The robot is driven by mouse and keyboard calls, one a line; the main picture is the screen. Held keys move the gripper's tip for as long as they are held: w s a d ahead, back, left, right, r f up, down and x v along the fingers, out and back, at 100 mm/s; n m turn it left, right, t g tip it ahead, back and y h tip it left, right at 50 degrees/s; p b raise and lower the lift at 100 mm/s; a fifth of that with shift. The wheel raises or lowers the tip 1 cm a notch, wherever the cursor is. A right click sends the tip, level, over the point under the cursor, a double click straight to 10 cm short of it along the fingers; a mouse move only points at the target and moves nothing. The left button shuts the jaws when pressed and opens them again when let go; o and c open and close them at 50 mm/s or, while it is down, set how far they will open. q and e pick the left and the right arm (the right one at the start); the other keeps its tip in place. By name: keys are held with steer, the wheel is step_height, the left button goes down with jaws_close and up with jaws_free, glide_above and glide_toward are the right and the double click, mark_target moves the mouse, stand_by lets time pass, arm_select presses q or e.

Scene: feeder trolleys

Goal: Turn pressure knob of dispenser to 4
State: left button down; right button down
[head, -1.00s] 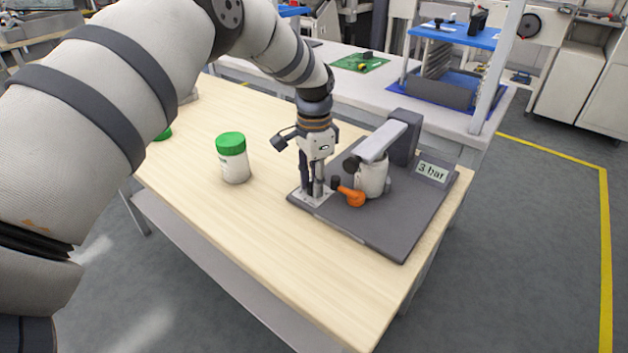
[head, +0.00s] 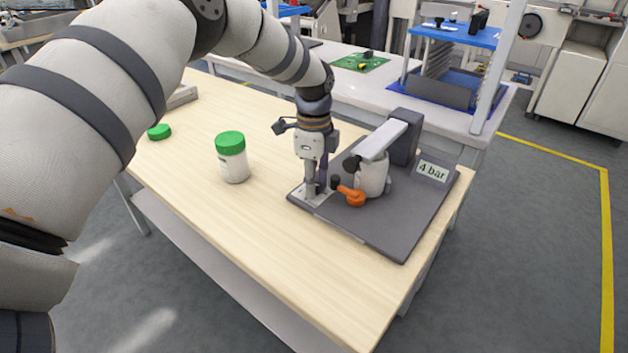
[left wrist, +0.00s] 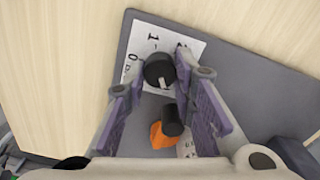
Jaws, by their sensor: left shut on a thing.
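The dispenser (head: 372,180) stands on a dark grey base plate (head: 395,222). Its display (head: 432,171) reads "4 bar". My left gripper (head: 314,188) points down over the pressure knob at the plate's left corner; its fingers mostly hide the knob in the head view. In the left wrist view, the round black knob (left wrist: 159,70) with a white pointer mark sits between the fingertips of my left gripper (left wrist: 160,76), shut on it. The knob stands on a white scale card (left wrist: 190,43), partly hidden. My right gripper is not in view.
An orange lever (head: 353,196) with a black end is close right of the gripper; it also shows in the left wrist view (left wrist: 162,136). A white jar with green lid (head: 231,158) stands left on the wooden table (head: 270,240). A loose green lid (head: 159,131) lies further left.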

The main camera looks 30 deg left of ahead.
arm_select(q)
steer(key=shift+m, duration=0.3)
stand_by(0.4)
steer(key=c, duration=1.3)
jaws_free()
steer(key=shift+c, duration=0.2)
step_height(320, 180, up, 12)
